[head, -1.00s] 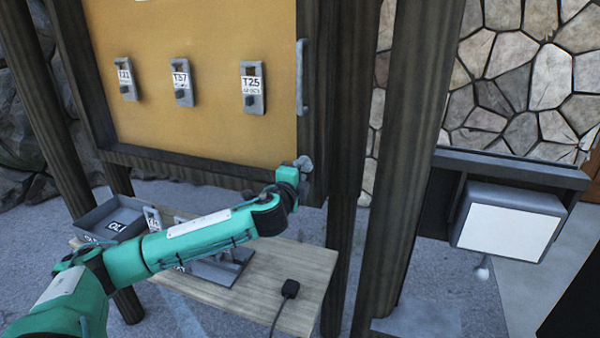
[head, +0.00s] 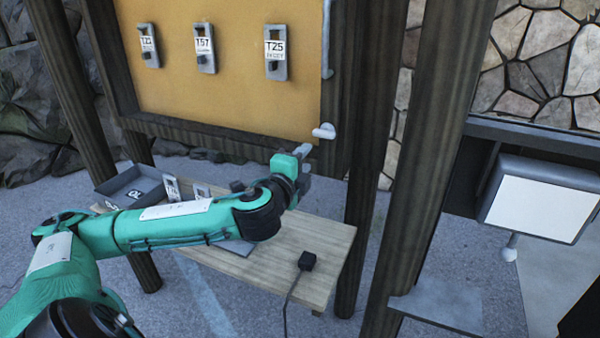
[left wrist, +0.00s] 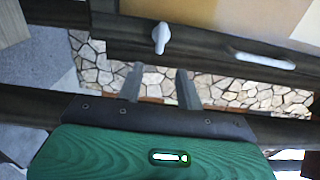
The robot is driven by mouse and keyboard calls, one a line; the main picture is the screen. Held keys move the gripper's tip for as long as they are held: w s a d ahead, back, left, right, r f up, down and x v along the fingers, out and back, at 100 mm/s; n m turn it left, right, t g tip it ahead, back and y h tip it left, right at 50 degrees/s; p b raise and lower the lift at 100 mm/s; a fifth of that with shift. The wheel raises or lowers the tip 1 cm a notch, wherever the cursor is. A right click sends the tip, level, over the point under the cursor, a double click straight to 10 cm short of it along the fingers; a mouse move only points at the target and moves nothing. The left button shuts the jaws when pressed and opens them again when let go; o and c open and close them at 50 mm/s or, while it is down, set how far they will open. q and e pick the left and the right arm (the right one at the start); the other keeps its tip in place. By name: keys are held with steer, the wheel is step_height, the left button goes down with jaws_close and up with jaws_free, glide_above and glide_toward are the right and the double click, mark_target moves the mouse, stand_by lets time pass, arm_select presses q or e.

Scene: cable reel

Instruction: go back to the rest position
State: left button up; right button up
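My left arm comes in from the left in the head view, bent above a wooden table. My left gripper (head: 305,168) is just below and left of a pale knob (head: 324,131) at the lower right corner of a yellow board's frame, apart from it. In the left wrist view the two fingers of my left gripper (left wrist: 160,87) stand apart with nothing between them. The knob (left wrist: 161,38) shows beyond them there. My right gripper is in neither view.
The yellow board (head: 180,100) carries several tagged grey holders, including T25 (head: 276,52). The wooden table (head: 325,245) bears a grey tray (head: 150,185) and a black plug (head: 307,260) with a cable. Dark posts (head: 420,170) and a white-faced box (head: 540,200) stand right.

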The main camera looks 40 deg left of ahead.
arm_select(q)
steer(key=shift+v, duration=0.8)
steer(key=s+d+f+n+g+h, duration=0.1)
steer(key=s+d+f+n+g, duration=0.3)
steer(key=f, duration=0.6)
steer(key=s+d+f+n+g+h, duration=0.1)
steer(key=s+d+f+n+g, duration=0.2)
steer(key=s+f, duration=0.5)
steer(key=s+d+f+n+g+h, duration=0.1)
steer(key=s+d+f+n+g, duration=0.25)
steer(key=f, duration=0.85)
steer(key=s+d+f+n+g+h, duration=0.1)
steer(key=s+d+f+n+g, duration=0.35)
steer(key=s, duration=0.65)
step_height(320, 180, down, 33)
steer(key=m, duration=0.2)
steer(key=s+a+f+g, duration=0.1)
steer(key=s+a+f, duration=0.2)
steer(key=s+f, duration=1.6)
steer(key=shift+s+f+g, duration=0.2)
steer(key=shift+s+g, duration=0.1)
steer(key=shift+s, duration=0.2)
